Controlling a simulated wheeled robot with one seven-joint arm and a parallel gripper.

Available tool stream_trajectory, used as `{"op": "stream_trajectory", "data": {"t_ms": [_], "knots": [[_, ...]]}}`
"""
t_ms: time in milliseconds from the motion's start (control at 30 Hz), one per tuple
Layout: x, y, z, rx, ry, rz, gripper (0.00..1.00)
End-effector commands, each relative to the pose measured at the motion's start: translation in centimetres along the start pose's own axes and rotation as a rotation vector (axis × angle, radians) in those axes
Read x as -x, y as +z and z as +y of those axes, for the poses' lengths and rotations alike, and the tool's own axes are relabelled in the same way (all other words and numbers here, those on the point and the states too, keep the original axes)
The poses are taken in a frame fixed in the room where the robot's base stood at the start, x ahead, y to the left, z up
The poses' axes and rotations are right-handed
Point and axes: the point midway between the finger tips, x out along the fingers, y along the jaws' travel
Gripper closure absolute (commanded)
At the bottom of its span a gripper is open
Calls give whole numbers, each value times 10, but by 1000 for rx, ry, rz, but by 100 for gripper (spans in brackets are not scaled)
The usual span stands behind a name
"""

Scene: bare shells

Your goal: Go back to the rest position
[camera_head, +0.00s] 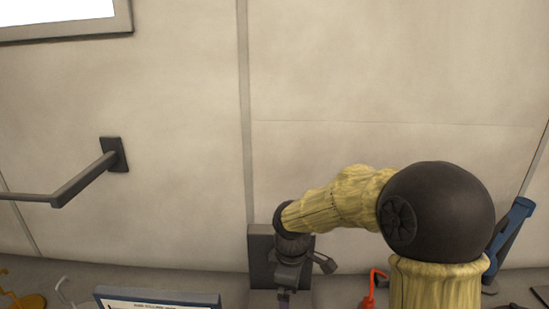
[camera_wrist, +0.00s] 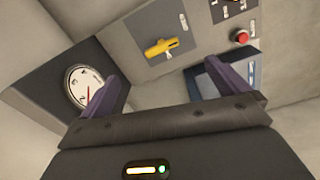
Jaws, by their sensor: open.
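My gripper (camera_head: 287,283) is at the lower middle of the head view, at the end of my yellow-sleeved arm, in front of a dark grey block (camera_head: 260,245) by the wall. In the wrist view my gripper (camera_wrist: 158,84) shows two purple fingers spread wide apart. It is open, with nothing between the fingers. No marker of a rest position shows.
The wrist view shows a dial gauge (camera_wrist: 83,86) on a dark box, a yellow handle (camera_wrist: 161,47), a red button (camera_wrist: 241,36) and a blue-framed panel (camera_wrist: 236,73). The head view shows a wall bar (camera_head: 82,182), a blue-framed sign (camera_head: 155,299), a red hook (camera_head: 372,288) and a blue object (camera_head: 511,226).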

Motion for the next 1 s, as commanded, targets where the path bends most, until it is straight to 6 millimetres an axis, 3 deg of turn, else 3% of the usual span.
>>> {"op": "stream_trajectory", "data": {"t_ms": [300,500,1000], "knots": [[-8,100,-51,-874,100,86,0],[-12,137,-77,-1264,130,165,0],[-13,140,-80,-1314,131,175,0]]}}
